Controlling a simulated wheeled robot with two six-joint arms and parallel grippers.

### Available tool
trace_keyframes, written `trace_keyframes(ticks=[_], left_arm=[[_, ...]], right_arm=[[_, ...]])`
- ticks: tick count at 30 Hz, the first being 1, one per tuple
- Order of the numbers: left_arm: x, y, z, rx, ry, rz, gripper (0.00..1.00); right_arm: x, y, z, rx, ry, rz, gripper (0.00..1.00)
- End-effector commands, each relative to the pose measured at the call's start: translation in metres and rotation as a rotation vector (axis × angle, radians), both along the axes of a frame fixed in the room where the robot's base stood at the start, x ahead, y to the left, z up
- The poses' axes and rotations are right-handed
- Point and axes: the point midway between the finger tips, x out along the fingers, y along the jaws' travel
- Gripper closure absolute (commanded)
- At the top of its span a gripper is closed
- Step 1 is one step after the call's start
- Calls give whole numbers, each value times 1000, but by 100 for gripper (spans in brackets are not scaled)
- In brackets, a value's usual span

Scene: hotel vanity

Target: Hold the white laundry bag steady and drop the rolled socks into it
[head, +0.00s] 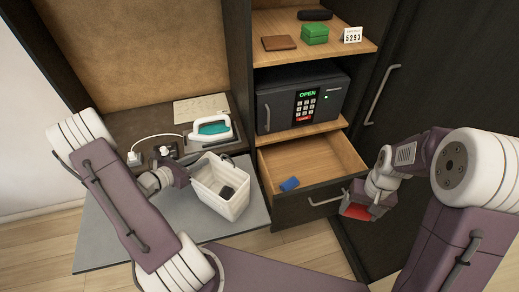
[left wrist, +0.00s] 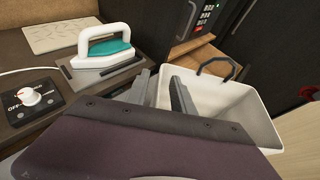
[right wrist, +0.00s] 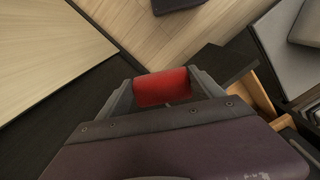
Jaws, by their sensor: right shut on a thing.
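The white laundry bag (head: 236,207), an open-topped bin with a dark handle, stands on a grey mat left of the open drawer. My left gripper (head: 183,175) is at the bag's left rim. In the left wrist view its fingers (left wrist: 160,85) are apart, with the bag wall (left wrist: 158,94) seen between them. My right gripper (head: 359,207) is shut on a red roll (right wrist: 162,87), seemingly rolled socks, right of the drawer front. A blue roll (head: 289,184) lies in the drawer (head: 318,165).
A white-and-teal iron (head: 212,130) and a dial box (head: 165,152) are on the counter behind the bag. A safe (head: 290,101) reading OPEN sits above the drawer. A shelf (head: 275,54) above holds a green box and a brown wallet. The open drawer juts between bag and right gripper.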

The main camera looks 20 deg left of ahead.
Motion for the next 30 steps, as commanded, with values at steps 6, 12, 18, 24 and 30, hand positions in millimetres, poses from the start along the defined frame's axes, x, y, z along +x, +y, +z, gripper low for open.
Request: trace_keyframes(ticks=[6,12,18,24,30], left_arm=[[16,-6,-7,0,0,0,71],[17,-6,-8,1,0,1,71],[17,-6,-8,0,0,1,100],[17,-6,-8,0,0,1,100],[17,-6,-7,0,0,1,100]], right_arm=[[0,0,4,0,0,0,63],[0,0,3,0,0,0,63],[0,0,3,0,0,0,63],[0,0,3,0,0,0,63],[0,0,3,0,0,0,63]])
